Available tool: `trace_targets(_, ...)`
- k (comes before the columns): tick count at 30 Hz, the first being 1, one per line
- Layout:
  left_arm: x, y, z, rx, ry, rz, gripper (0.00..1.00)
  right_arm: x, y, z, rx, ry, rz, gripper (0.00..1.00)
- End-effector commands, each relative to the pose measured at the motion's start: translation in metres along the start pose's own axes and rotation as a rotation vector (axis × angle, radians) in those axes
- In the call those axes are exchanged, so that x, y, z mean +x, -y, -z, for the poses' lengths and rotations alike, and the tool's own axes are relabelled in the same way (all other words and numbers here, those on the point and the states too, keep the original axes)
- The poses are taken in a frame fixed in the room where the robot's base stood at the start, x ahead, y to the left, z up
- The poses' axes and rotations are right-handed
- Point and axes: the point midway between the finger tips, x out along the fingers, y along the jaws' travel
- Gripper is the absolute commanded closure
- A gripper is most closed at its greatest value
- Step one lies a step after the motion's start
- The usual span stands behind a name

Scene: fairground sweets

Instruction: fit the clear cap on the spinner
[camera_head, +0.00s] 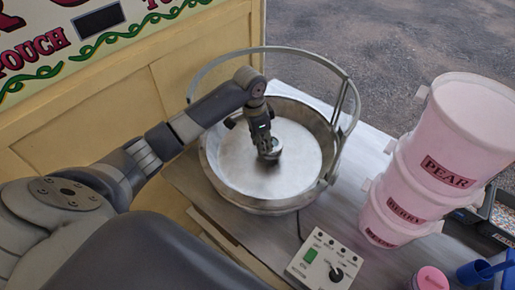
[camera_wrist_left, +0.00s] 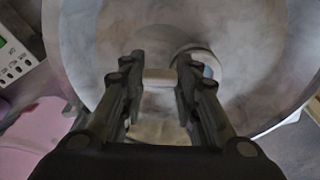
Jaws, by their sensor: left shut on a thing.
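The spinner (camera_wrist_left: 208,62) is a small round metal head in the middle of a wide metal bowl (camera_head: 263,207). My left gripper (camera_head: 268,152) reaches down into the bowl and hides most of the spinner in the head view. In the left wrist view my left gripper (camera_wrist_left: 160,76) is shut on a pale, see-through piece, which looks like the clear cap (camera_wrist_left: 159,74). The spinner shows beside and partly behind the right-hand finger there. I cannot tell whether the cap touches the spinner. My right gripper is not in view.
A metal hoop (camera_head: 347,95) arches over the bowl. A control box (camera_head: 322,262) with a green switch and black knob stands in front. Stacked pink tubs (camera_head: 462,125) stand at the right, with a blue scoop (camera_head: 478,271) nearby. A yellow panel (camera_head: 205,55) borders the back left.

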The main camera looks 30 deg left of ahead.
Motion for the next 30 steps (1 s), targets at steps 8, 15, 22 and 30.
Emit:
trace_targets(8, 0.007, 0.028, 0.024, -0.001, -0.001, 0.001, 1.00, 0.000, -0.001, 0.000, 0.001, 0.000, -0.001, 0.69)
trace_targets(15, 0.017, 0.051, 0.043, -0.002, -0.002, 0.001, 1.00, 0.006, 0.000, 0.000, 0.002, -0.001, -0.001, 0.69)
trace_targets(22, 0.031, 0.069, 0.056, 0.001, 0.002, 0.000, 1.00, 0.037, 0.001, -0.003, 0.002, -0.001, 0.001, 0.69)
trace_targets(30, 0.050, 0.068, 0.053, 0.000, 0.000, 0.001, 1.00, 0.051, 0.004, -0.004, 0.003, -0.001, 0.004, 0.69)
